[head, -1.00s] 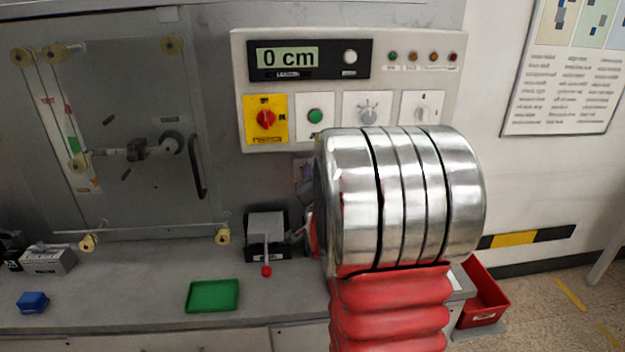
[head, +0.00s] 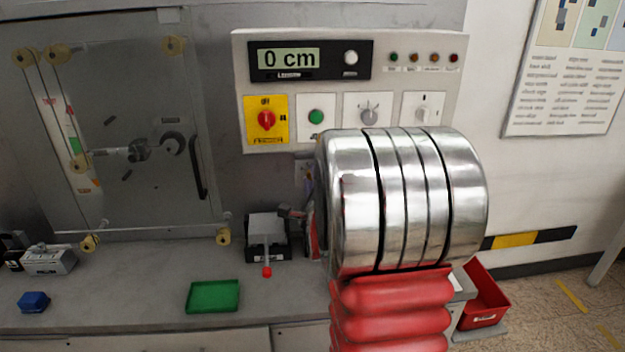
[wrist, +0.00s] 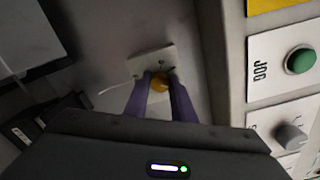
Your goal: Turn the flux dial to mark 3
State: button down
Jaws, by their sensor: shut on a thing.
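In the wrist view, a yellow round knob (wrist: 160,86) sits on a small pale plate (wrist: 150,59) on the grey wall; I take it for the flux dial. The purple fingers of my gripper (wrist: 161,77) are closed on it, one on each side. Its scale marks and pointer cannot be read. In the head view, my large silver arm link hides most of the gripper and the knob. Only part of the plate (head: 304,168) shows, below the control panel.
The control panel (head: 472,85) above carries a "0 cm" display (head: 288,58), a red switch (head: 266,121), a green button (head: 316,117) and a grey knob (head: 368,113). A black box (head: 270,252) with a red-tipped lever and a green tray (head: 213,296) are on the bench.

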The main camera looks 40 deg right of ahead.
jog(key=c, duration=2.5)
grip_release()
jog(key=m, duration=0.6)
jog(key=shift+s+d+f, duration=0.2)
jog(key=shift+s+f, duration=0.05)
jog(key=shift+f, duration=0.1)
jog(key=shift+c, duration=0.2)
jog(key=o, duration=1.1)
jog(key=shift+w+a+r, duration=0.1)
jog(key=shift+w+r, duration=0.05)
jog(key=shift+r, duration=0.1)
jog(key=shift+c, duration=0.2)
